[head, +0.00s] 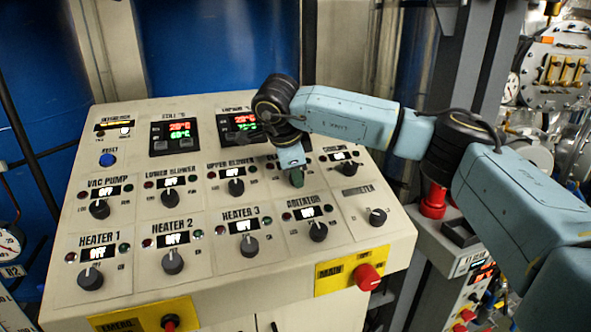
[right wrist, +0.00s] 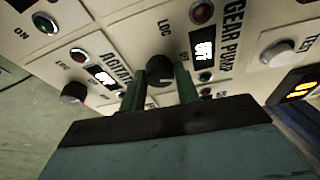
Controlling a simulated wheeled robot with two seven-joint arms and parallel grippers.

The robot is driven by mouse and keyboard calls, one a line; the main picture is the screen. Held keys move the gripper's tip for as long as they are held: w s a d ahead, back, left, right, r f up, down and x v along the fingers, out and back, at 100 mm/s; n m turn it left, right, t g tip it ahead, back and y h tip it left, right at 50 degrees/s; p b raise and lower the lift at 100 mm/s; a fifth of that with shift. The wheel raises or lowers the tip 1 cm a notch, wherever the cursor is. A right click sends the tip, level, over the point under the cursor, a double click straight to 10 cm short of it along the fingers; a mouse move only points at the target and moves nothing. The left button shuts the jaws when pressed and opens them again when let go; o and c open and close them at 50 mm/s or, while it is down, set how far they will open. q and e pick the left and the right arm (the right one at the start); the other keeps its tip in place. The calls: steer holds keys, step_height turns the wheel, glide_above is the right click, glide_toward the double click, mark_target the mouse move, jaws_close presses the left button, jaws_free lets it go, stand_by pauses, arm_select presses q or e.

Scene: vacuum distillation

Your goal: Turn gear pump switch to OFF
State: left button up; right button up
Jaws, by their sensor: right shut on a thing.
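The gear pump switch is a black round knob (right wrist: 159,70) beside the "GEAR PUMP" label (right wrist: 233,32) in the right wrist view. My right gripper (right wrist: 161,88) has its green fingers on either side of the knob and is shut on it. In the head view my right gripper (head: 296,177) points down at the sloped control panel (head: 205,212), between the upper blower and cooling switches, and hides the gear pump knob. The small gear pump display (right wrist: 203,48) is lit; its text is tilted and hard to read. My left gripper is out of view.
Several similar knobs surround it, including the agitator knob (head: 318,232) and upper blower knob (head: 236,187). Red knobs stick out at the panel's front, one on the yellow plate (head: 333,274). A grey metal post (head: 462,70) stands behind my right arm.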

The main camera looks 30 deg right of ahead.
steer(key=shift+s+n+t, duration=0.1)
steer(key=shift+n+t, duration=0.4)
steer(key=shift+n, duration=1)
steer(key=shift+a, duration=0.1)
steer(key=o, duration=1)
steer(key=shift+c, duration=0.2)
steer(key=b+v, duration=0.2)
steer(key=v, duration=1.1)
steer(key=shift+a+r, duration=0.15)
steer(key=shift+a, duration=0.05)
